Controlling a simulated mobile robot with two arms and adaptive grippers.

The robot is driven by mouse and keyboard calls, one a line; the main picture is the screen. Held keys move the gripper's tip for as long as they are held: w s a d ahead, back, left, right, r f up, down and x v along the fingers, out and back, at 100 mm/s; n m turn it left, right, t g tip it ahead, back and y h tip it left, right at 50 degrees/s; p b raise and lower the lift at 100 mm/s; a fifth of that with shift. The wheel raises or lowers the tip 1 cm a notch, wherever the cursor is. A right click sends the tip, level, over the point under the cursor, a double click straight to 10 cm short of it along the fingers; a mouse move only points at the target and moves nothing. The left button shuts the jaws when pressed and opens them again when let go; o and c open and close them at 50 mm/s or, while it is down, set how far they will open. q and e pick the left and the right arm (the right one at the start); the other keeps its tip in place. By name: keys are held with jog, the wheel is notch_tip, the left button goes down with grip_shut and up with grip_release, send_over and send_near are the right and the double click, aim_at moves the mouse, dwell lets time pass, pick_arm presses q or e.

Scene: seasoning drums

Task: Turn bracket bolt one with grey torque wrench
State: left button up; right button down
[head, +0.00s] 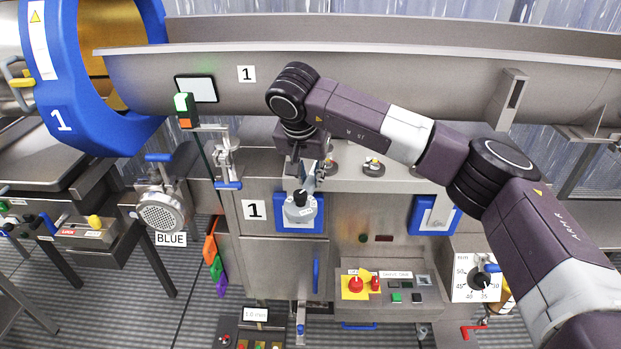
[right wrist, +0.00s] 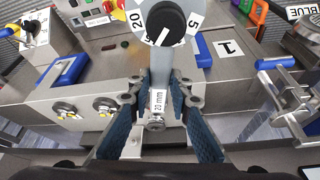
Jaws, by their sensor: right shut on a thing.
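My right gripper (head: 303,178) is shut on a grey torque wrench (head: 299,213). The wrench has a round head with a black knob. In the right wrist view my right gripper (right wrist: 158,88) clasps its shaft, which carries a "20 mm" label; the dial (right wrist: 160,20) lies beyond the fingertips. In the head view the wrench is in front of a blue-framed plate (head: 280,225) beside a "1" sign. Bolt-like fittings (head: 373,167) sit on the cabinet top, two of them clear in the right wrist view (right wrist: 64,109). I cannot tell which is bolt one. My left gripper is not in view.
A long grey trough (head: 400,90) runs above the cabinet. A second blue-framed plate (head: 432,215) is to the right. A control box with a red button (head: 356,284) juts out below. A lever clamp (head: 226,160) stands at the left. A blue drum ring (head: 85,120) is farther left.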

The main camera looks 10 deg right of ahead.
jog(key=shift+d+r+p, duration=0.1)
jog(key=shift+r+p, duration=0.7)
jog(key=shift+r, duration=0.8)
jog(key=shift+f, duration=0.1)
jog(key=shift+s+d+f, duration=0.1)
jog(key=shift+s, duration=0.15)
jog(key=s+d+f+n+y+b, duration=0.1)
jog(key=s+d+f+n, duration=0.1)
jog(key=s, duration=0.8)
jog(key=s+d+f+n+y+b, duration=0.1)
jog(key=s+f+n+b, duration=0.1)
jog(key=s, duration=0.7)
jog(key=shift+s+d+f+n+t, duration=0.3)
jog(key=shift+s+d+f+n, duration=0.1)
jog(key=shift+f+n, duration=0.65)
jog(key=shift+a+f, duration=0.1)
jog(key=shift+f, duration=0.05)
